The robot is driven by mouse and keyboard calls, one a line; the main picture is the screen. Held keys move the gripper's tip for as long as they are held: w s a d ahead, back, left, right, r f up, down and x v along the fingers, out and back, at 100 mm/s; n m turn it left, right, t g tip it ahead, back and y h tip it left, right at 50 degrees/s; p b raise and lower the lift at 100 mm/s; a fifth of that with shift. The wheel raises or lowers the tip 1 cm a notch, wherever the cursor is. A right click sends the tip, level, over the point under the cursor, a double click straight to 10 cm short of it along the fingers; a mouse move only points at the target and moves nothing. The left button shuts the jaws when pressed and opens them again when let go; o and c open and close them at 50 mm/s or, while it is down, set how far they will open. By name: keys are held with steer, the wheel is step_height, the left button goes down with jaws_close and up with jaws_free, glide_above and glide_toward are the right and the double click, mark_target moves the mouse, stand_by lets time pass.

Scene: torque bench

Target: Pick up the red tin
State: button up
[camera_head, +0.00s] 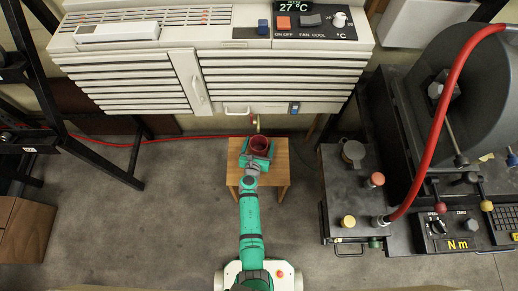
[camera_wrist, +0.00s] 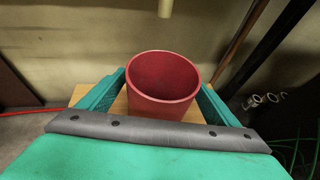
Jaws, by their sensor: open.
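The red tin (camera_head: 256,143) stands upright on a small wooden stool (camera_head: 278,177). It is an open, empty-looking cylinder. In the wrist view the tin (camera_wrist: 162,105) sits between the two green fingers of my gripper (camera_wrist: 161,95), one finger on each side. The jaws are open, with a gap between the tin and at least the right finger. The tin's lower front is hidden by the grey edge of my gripper. In the head view my gripper (camera_head: 257,150) is at the tin over the stool.
A beige air-conditioning unit (camera_head: 275,82) stands behind the stool. A dark torque bench (camera_head: 355,200) with knobs and a red hose (camera_head: 432,128) is at right. A black frame (camera_head: 90,160) and cardboard box (camera_head: 25,229) are at left. The concrete floor (camera_head: 140,225) between is clear.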

steer(key=shift+x, duration=1.05)
steer(key=c, duration=1.2)
steer(key=shift+c, duration=0.2)
steer(key=shift+r, duration=0.15)
